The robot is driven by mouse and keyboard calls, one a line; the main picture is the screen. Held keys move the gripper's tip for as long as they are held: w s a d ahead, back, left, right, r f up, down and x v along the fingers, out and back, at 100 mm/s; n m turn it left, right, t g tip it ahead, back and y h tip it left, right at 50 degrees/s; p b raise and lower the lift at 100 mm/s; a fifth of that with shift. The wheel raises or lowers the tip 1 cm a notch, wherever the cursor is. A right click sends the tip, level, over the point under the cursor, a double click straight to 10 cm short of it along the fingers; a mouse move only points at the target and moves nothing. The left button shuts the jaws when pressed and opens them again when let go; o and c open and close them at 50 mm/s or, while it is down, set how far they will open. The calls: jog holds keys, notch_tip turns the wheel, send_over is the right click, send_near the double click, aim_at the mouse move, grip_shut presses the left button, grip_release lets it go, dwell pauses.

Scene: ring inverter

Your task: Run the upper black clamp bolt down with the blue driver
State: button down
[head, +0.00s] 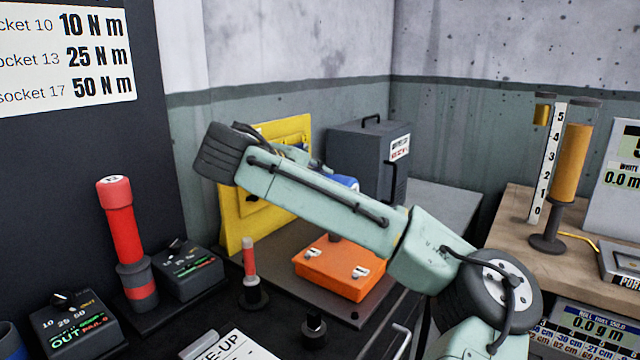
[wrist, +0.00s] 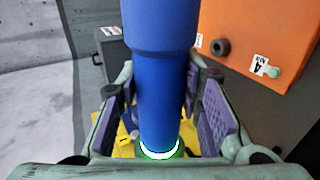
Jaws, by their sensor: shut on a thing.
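The blue driver (wrist: 160,85) stands between the purple-padded fingers of my gripper (wrist: 162,105) in the wrist view, and the gripper is shut on it. A glowing white-green ring shows near the driver's lower end in that view. In the head view only a bit of blue (head: 345,183) shows behind my forearm, and my gripper is hidden there. The orange box (head: 338,268) lies below my arm. It also shows in the wrist view (wrist: 245,30), with a black round part (wrist: 220,46) and a teal part beside an "A" label. I cannot tell whether the black part is the clamp bolt.
A yellow panel (head: 270,165) stands behind my arm, with a grey cabinet (head: 365,155) to its right. A red driver (head: 124,225) stands upright at left near small control boxes (head: 188,268). A wooden bench (head: 510,225) with an orange column is at right.

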jog(key=shift+w+a+r+p, duration=0.1)
jog(key=shift+w+a+p, duration=0.1)
jog(key=shift+w+a, duration=0.3)
jog(key=shift+w+a+r+p, duration=0.1)
jog(key=shift+w+a+p, duration=0.15)
jog(key=shift+a, duration=0.3)
dwell(2.8)
